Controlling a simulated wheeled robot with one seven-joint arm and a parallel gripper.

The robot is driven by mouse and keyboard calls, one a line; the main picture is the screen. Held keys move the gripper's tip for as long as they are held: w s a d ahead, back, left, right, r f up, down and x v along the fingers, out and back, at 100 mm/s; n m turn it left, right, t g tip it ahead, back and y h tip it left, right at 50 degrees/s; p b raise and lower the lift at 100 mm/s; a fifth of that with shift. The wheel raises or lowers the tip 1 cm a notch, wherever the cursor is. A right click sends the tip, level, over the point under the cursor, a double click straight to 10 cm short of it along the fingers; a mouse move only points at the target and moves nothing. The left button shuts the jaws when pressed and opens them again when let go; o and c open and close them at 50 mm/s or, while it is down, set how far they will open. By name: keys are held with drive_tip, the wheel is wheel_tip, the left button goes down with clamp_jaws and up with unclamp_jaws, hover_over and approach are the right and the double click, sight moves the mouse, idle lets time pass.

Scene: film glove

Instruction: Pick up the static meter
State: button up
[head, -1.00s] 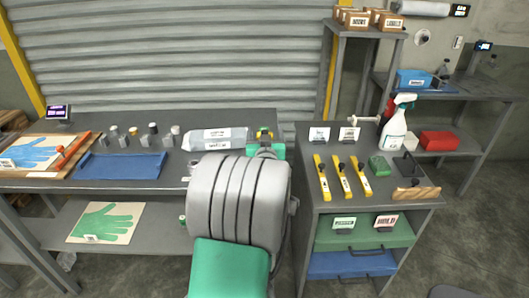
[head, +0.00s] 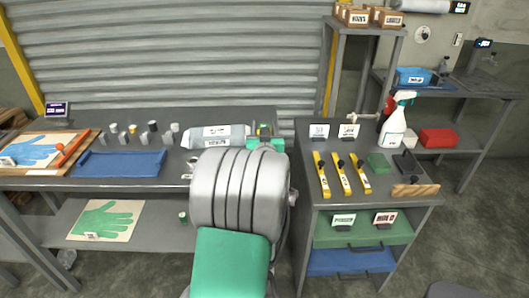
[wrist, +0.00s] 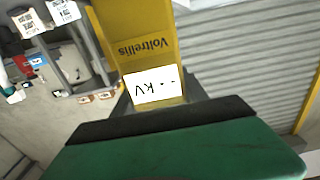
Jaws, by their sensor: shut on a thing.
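The static meter (wrist: 140,45) is a yellow device with "Voltrellis" lettering and a white display reading "-.- KV", upside down in the wrist view. My gripper (wrist: 155,103) is shut on it, with dark fingers at its display end. In the head view my gripper (head: 265,141) is beyond my grey arm, over the bench's right end. Only a small bit of yellow shows there, and the arm hides most of the grip. I cannot tell from the head view how far the meter is above the bench.
A clear labelled bag (head: 220,136), small grey cylinders (head: 153,132) and a blue tray (head: 120,163) are on the left bench. A narrow gap separates bench and cabinet.

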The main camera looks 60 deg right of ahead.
clamp_jaws()
drive_tip(key=shift+r, duration=0.1)
